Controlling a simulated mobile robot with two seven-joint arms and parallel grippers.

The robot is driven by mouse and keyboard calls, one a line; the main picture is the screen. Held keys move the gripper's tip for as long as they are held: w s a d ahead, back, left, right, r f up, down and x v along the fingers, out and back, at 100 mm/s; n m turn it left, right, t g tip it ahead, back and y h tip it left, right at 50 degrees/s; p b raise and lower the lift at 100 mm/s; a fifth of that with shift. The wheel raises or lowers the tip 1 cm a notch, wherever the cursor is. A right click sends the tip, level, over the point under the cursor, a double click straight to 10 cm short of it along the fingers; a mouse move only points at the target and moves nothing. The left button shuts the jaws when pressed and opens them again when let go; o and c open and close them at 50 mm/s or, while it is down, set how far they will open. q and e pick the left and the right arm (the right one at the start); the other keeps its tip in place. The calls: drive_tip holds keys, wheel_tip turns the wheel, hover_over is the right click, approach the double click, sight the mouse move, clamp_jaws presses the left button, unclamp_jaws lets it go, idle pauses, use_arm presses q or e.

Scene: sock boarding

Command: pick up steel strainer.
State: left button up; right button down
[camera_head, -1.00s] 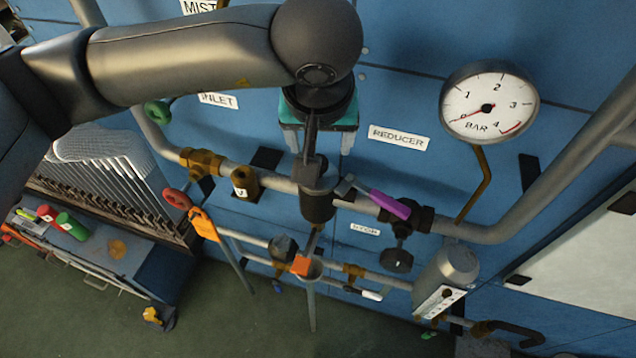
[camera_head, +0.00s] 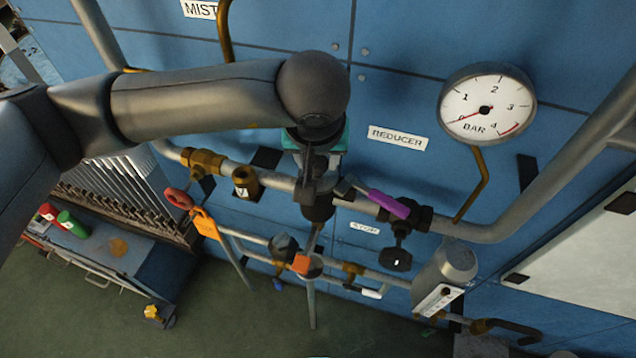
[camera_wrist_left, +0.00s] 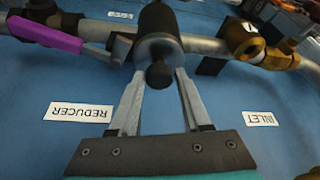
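The part that looks like the steel strainer is a dark grey cylindrical body (camera_head: 318,208) set in the wall pipe, left of a purple-handled valve. In the left wrist view it is a dark cylinder (camera_wrist_left: 158,38) with a round knob on its end. My left gripper (camera_head: 316,178) is over it in the head view and covers its upper part. In the left wrist view its two fingers (camera_wrist_left: 160,74) are apart, one on each side of the knob, with gaps visible. Whether a finger touches the body is unclear. My right gripper is not in view.
The purple-handled valve (camera_head: 390,205) is close on the right. A brass fitting (camera_head: 245,182) is on the left. A pressure gauge (camera_head: 487,104) hangs at upper right, and a silver canister (camera_head: 447,272) is at lower right. Lower pipes run below.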

use_arm(q)
clamp_jaws()
idle(0.9)
